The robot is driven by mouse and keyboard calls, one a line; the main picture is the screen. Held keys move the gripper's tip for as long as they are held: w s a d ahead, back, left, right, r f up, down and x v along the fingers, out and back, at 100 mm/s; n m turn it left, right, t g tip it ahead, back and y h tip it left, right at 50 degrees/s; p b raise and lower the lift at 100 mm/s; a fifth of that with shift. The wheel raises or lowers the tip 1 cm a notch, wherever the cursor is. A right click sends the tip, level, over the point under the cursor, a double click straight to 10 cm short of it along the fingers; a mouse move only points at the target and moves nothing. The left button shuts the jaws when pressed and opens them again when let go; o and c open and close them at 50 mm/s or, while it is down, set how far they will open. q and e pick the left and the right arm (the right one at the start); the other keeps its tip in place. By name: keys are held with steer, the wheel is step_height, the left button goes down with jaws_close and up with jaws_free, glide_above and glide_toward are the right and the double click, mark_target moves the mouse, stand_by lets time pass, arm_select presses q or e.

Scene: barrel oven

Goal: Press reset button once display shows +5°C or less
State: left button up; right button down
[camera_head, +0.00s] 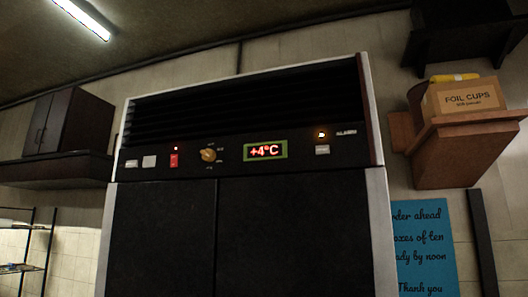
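The display (267,150) on the dark control panel reads +4°C in red digits inside a green frame. To its right is a lit amber lamp (321,134) with a label that looks like "ALARM". Below the lamp is a small pale button (322,149), and its lettering is too small to read. Farther left on the panel are a knob (208,155), a red switch (174,161) with a small light above it, and two pale squares (149,161). I cannot tell by label which one is the reset button. Neither of my grippers is in view.
The tall cabinet has a slatted vent (240,100) above the panel and dark doors (290,235) below. A wooden shelf (460,150) at right holds a foil cups box (465,98). A blue notice (424,250) hangs below. A dark wall cupboard (68,123) is at left.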

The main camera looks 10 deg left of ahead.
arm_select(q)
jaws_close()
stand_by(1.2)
